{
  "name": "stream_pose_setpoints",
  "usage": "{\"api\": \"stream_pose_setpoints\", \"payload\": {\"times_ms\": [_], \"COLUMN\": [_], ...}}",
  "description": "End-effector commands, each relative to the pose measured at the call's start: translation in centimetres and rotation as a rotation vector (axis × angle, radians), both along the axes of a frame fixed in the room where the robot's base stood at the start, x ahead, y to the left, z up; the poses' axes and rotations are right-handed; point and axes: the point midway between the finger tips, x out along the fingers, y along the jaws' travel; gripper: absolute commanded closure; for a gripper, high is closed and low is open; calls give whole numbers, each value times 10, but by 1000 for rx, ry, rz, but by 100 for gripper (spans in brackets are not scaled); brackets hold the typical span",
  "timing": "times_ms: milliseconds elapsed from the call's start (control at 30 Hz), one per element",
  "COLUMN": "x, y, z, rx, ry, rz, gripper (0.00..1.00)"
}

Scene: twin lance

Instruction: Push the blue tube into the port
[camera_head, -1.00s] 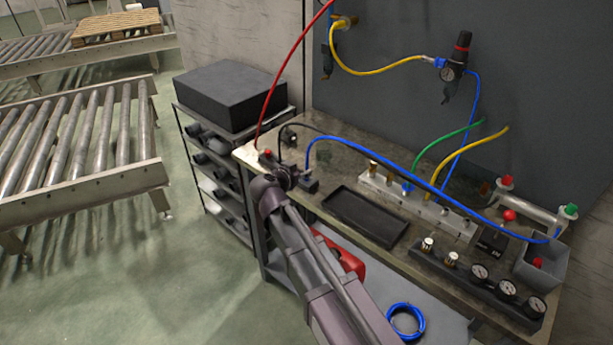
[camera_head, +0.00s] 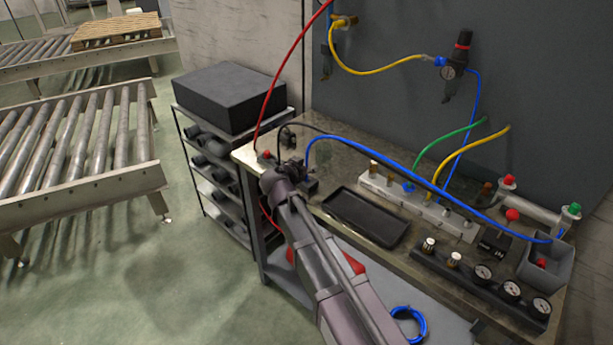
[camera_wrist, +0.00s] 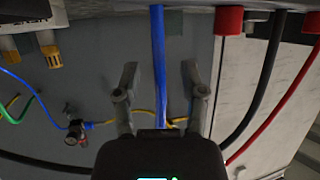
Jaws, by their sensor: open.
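The blue tube (camera_head: 400,163) arches over the bench from near the black block (camera_head: 310,187) at the left end to the grey bin at the right. My gripper (camera_head: 290,170) is at the bench's left end, beside the tube's near end. In the wrist view the blue tube (camera_wrist: 159,60) runs lengthwise between the two open fingers of my gripper (camera_wrist: 160,88), with gaps on both sides. The fingers do not appear to grip it. The tube's tip and the port it belongs to cannot be made out clearly.
A white manifold (camera_head: 448,217) with fittings and a black tray (camera_head: 365,216) lie on the bench. A red tube (camera_head: 277,85) and a black tube (camera_wrist: 262,75) run close by my gripper. Gauges (camera_head: 483,271) line the front right. A grey bin (camera_head: 545,268) stands at the right.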

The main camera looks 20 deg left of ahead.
Motion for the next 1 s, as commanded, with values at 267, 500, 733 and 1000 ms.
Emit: {"api": "stream_pose_setpoints", "payload": {"times_ms": [267, 500, 733, 1000], "x": [1, 1, 1, 1], "y": [0, 0, 1, 1], "z": [0, 0, 0, 0], "rx": [0, 0, 0, 0], "ry": [0, 0, 0, 0], "rz": [1, 2, 2, 2], "gripper": [46, 46, 92, 100]}}
